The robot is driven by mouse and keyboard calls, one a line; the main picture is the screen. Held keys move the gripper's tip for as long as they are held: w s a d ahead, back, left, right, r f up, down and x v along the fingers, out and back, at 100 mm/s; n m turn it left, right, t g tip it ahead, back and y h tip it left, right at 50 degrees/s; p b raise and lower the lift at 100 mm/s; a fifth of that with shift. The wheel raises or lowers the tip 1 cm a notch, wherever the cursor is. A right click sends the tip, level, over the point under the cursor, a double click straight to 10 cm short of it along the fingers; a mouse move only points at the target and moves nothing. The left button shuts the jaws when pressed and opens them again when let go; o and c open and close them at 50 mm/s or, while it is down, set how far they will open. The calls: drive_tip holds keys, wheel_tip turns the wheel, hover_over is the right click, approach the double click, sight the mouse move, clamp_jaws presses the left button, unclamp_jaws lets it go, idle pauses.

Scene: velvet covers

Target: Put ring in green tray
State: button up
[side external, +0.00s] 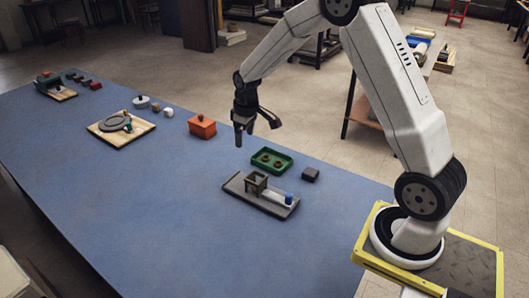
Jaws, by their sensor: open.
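The green tray (268,171) sits on the blue table, right of centre. Two small round brownish shapes (277,163) show inside it; they are too small to tell whether either is a ring or part of the tray. No other thing can be clearly made out as the ring. My gripper (257,133) is open, with its fingers spread and nothing seen between them. It hangs above the table, and in the picture it is above and slightly left of the green tray.
An orange lidded box (202,127) and a wooden board (108,142) with a grey disc stand left. The front-left table is clear.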

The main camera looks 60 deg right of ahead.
drive_tip(key=s+a+r, duration=0.1)
drive_tip(key=s+a, duration=0.5)
drive_tip(key=s, duration=0.3)
drive_tip(key=s+a+r+m+t, duration=0.1)
drive_tip(key=s+a, duration=0.5)
drive_tip(key=s, duration=0.4)
drive_tip(key=shift+s+a, duration=0.2)
drive_tip(key=shift+a, duration=0.15)
